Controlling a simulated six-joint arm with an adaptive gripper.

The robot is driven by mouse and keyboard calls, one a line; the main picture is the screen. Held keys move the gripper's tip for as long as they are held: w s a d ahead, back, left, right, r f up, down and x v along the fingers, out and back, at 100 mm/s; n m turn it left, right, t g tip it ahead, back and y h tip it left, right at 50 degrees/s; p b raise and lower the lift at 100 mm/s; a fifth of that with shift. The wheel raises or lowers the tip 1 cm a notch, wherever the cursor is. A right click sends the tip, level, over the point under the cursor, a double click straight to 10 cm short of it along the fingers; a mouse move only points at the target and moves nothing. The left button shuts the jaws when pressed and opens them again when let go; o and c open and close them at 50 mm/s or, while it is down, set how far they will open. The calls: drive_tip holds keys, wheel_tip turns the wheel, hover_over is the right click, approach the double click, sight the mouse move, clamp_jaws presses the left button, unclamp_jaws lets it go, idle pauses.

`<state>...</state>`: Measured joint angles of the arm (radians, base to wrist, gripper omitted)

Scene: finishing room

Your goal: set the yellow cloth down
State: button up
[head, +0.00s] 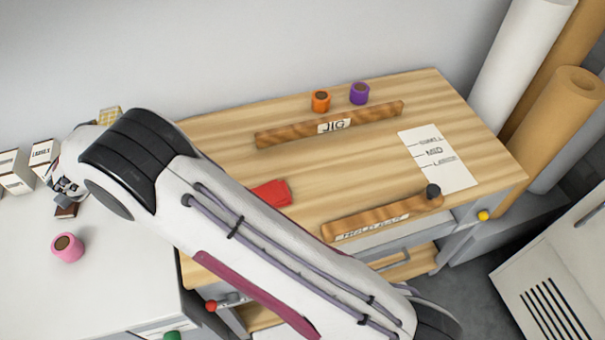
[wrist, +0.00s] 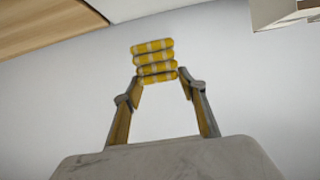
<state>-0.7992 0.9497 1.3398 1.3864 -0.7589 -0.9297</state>
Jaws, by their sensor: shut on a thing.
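The yellow cloth (wrist: 154,60), with pale bands, shows in the wrist view as a stack of folded layers at my fingertips. My gripper (wrist: 160,80) is shut on its near end, with one finger on each side. In the head view a small yellow-and-white checked patch (head: 110,116), matching the cloth, shows behind my arm. My arm reaches over to the left, above the white table (head: 115,275), and hides much of what is around the gripper. I cannot tell whether the cloth touches the surface below.
White labelled boxes (head: 15,172) stand at the far left, and a pink roll (head: 67,247) on the white table. The wooden bench (head: 225,135) holds a JIG bar (head: 290,130), orange (head: 320,101) and purple (head: 359,93) rolls, and a red cloth-like piece (head: 271,193). The white table's front is clear.

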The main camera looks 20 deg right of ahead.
drive_tip(key=s+d+f+m+g+h, duration=0.15)
drive_tip(key=d+m+h, duration=0.25)
drive_tip(key=d, duration=1.1)
drive_tip(key=s+d+m+g+h, duration=0.2)
drive_tip(key=d+m+h, duration=0.15)
drive_tip(key=d, duration=1.25)
drive_tip(key=s+d+f+m+g+h, duration=0.1)
drive_tip(key=s+d+f+m+h, duration=0.1)
drive_tip(key=s+d, duration=0.65)
drive_tip(key=s+d+f+m+g+h, duration=0.2)
drive_tip(key=s+d, duration=0.6)
drive_tip(key=d, duration=0.2)
drive_tip(key=w+d+r+n+t, duration=0.1)
drive_tip(key=w+d+r, duration=0.1)
drive_tip(key=w+d, duration=0.45)
drive_tip(key=w+d+r, duration=0.3)
drive_tip(key=d, duration=0.7)
drive_tip(key=w+d+r+n+t+y, duration=0.4)
drive_tip(key=w+r+n+t+y, duration=0.1)
drive_tip(key=w+r+n+y, duration=0.2)
drive_tip(key=shift+r+n+y, duration=0.65)
drive_tip(key=shift+r+y, duration=0.3)
drive_tip(key=shift+r, duration=0.8)
